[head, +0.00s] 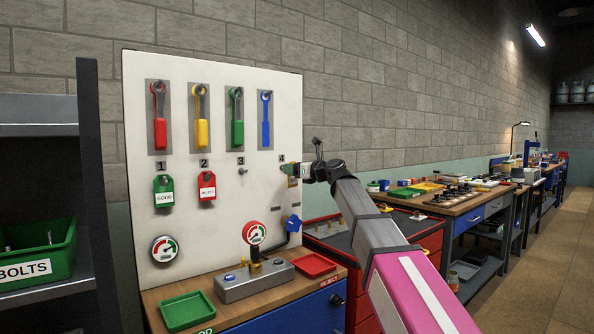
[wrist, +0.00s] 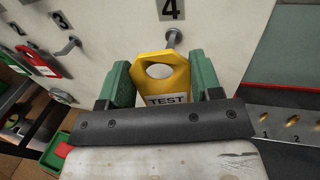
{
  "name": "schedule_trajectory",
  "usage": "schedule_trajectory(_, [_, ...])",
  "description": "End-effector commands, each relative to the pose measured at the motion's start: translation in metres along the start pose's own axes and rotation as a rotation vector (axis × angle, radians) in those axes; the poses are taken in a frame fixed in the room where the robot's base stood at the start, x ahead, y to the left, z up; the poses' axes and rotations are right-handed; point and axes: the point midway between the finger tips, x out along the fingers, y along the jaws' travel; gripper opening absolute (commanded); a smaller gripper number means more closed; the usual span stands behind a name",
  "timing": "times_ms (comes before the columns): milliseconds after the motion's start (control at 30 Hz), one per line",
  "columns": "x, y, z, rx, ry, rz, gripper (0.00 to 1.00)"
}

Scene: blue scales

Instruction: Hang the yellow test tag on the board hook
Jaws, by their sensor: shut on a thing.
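The yellow test tag (wrist: 172,72) stands between the two green fingers of my gripper (wrist: 158,78), which are shut on it. Its hole faces up in the wrist view, and the word TEST shows partly below it. The board hook (wrist: 173,38) under the number 4 is just beyond the tag's top edge, slightly right of the hole. The tag appears apart from the hook, though the depth gap is hard to judge. In the head view my gripper (head: 290,171) is at the board's right side, with a bit of the yellow tag (head: 292,183) below it; hook 4 is hidden there.
The white board (head: 220,200) carries a green GOOD tag (head: 164,193) on hook 1 and a red tag (head: 207,188) on hook 2. Hook 3 (head: 243,171) is bare. A blue-knobbed valve (head: 293,224) and a gauge (head: 254,233) sit below my gripper.

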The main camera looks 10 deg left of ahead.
Motion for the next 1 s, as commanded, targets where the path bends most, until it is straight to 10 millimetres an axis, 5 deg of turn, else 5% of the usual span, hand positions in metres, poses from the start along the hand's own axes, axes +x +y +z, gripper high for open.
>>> schedule_trajectory(1000, [0.038,-0.009,-0.013,0.000,0.000,0.000,0.36])
